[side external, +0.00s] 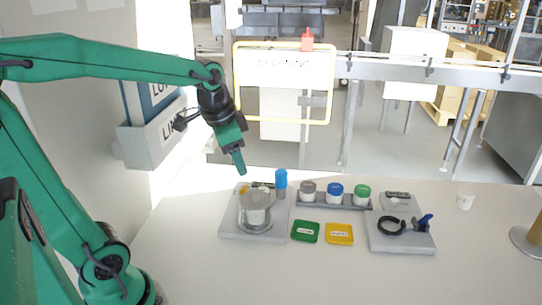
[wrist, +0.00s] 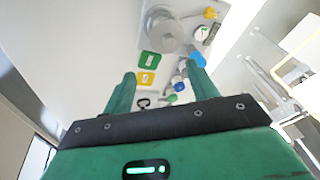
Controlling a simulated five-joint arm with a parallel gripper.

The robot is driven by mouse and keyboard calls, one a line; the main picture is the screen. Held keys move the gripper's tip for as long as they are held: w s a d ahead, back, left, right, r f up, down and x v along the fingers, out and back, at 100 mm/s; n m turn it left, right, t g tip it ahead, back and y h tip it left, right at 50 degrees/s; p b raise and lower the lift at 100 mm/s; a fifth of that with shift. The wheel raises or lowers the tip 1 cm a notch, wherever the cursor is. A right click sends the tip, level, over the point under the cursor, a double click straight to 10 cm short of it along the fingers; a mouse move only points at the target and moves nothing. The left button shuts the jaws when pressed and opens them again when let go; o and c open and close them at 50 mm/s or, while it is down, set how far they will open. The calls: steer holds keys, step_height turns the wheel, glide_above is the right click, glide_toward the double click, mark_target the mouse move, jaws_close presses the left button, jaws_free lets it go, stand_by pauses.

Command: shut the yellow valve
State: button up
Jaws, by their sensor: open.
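The yellow valve (side external: 243,189) is a small yellow handle at the back left of the grey filling station, partly hidden behind the round metal vessel (side external: 255,208). In the wrist view the yellow valve (wrist: 210,13) shows near the top edge, beside a round white gauge (wrist: 203,33). My gripper (side external: 240,166) hangs above and behind the station, pointing down, apart from the valve. In the wrist view my gripper (wrist: 160,72) has its two green fingers spread with nothing held between them. The valve's exact turn position is too small to tell.
A blue cylinder (side external: 281,180) stands right of the valve, at the station's back edge. A rack (side external: 320,203) of several lidded jars, green (side external: 305,232) and yellow (side external: 339,234) trays, and a grey plate (side external: 400,245) with a black ring lie to the right. The front table is clear.

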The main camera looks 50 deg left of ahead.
steer(key=w+a+f+m+g, duration=0.25)
steer(key=w+a+f, duration=0.25)
steer(key=w+a, duration=0.25)
steer(key=m, duration=0.3)
glide_above(244, 187)
steer(key=shift+g+h, duration=0.3)
steer(key=shift+g, duration=0.15)
step_height(244, 187, down, 8)
steer(key=shift+f, duration=0.1)
steer(key=shift+a+f, duration=0.15)
steer(key=shift+f, duration=0.05)
steer(key=shift+f, duration=3.85)
steer(key=c, duration=1)
